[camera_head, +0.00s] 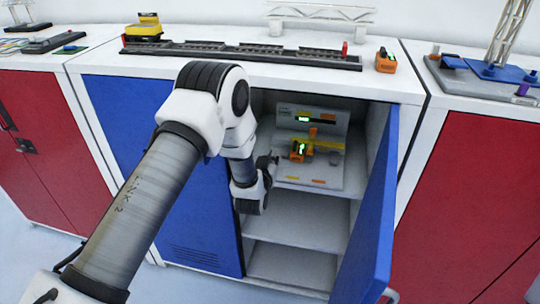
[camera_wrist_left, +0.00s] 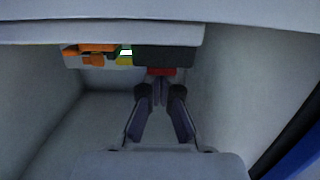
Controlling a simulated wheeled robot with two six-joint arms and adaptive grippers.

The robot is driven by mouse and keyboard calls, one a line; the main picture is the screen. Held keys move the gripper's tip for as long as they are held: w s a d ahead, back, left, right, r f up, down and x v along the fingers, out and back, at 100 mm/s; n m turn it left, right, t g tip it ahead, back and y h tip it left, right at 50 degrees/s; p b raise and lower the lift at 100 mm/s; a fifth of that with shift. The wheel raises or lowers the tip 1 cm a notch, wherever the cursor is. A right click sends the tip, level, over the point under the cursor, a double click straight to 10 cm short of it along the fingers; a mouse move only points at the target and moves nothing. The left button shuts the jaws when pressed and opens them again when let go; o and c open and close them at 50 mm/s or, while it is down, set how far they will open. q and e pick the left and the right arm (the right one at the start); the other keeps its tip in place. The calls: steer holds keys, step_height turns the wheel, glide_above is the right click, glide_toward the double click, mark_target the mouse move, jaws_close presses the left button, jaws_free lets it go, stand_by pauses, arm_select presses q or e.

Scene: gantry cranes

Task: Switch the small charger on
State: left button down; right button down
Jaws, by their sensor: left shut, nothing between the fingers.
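The charger (camera_head: 308,171) is a light grey unit with a raised back panel, standing on the upper shelf inside the open blue cabinet. A lit green display (camera_head: 302,119) shows on its back panel. An orange device (camera_head: 298,150) with a green light sits on it, with yellow parts beside it. My left gripper (camera_head: 273,164) is at the charger's left side, shut and empty. In the left wrist view its fingertips (camera_wrist_left: 160,88) are close to a red part (camera_wrist_left: 161,71) under a dark block; I cannot tell if they touch. My right gripper is out of view.
The open blue door (camera_head: 372,225) stands at the right of the opening, and the closed blue door (camera_head: 125,120) is at the left. Lower shelves (camera_head: 295,215) are empty. The worktop above holds a dark rail track (camera_head: 240,50) and an orange device (camera_head: 385,62).

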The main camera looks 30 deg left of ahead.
arm_select(q)
steer(key=r+p, duration=0.2)
steer(key=r, duration=0.1)
steer(key=r+p, duration=0.1)
steer(key=shift+w+a+r, duration=0.1)
steer(key=shift+w+r, duration=0.2)
steer(key=shift+w, duration=0.05)
steer(key=r+v, duration=0.1)
steer(key=v, duration=0.9)
steer(key=shift+w+r+b, duration=0.15)
steer(key=shift+r+b, duration=0.05)
steer(key=shift+b, duration=0.2)
steer(key=shift+a, duration=0.1)
